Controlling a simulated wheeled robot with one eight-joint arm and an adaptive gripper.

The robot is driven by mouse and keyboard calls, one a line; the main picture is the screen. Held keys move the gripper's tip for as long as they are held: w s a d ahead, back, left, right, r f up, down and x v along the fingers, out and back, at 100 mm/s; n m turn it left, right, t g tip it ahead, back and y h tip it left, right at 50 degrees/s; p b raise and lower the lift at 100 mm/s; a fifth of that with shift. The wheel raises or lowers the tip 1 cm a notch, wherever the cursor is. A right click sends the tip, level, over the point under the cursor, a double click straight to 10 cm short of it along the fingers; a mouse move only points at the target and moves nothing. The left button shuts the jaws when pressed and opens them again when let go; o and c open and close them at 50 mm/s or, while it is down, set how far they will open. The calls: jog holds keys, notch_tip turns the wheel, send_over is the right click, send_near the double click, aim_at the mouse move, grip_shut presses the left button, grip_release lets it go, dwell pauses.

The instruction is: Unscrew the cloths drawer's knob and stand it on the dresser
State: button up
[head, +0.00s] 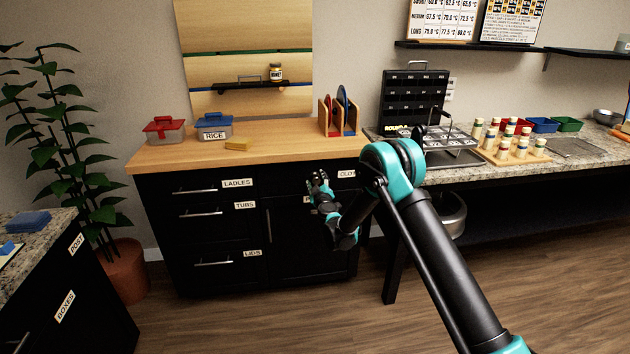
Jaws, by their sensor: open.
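The black dresser with a pale wooden top (265,150) stands against the wall. Its upper right drawer (290,186) has a label beginning "CLO" (346,174); my arm covers the rest of the label. The drawer looks shut. My gripper (317,180) is open in front of this drawer, left of the label. I cannot make out the knob; the gripper may hide it. I cannot tell whether the fingers touch anything.
Bare wood lies along the front. A granite counter (470,176) with jars adjoins right.

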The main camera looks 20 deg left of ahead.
jog(key=m, duration=1)
dwell(0.3)
grip_shut()
jog(key=shift+n, duration=2.2)
jog(key=n, duration=0.4)
jog(key=shift+n, duration=0.3)
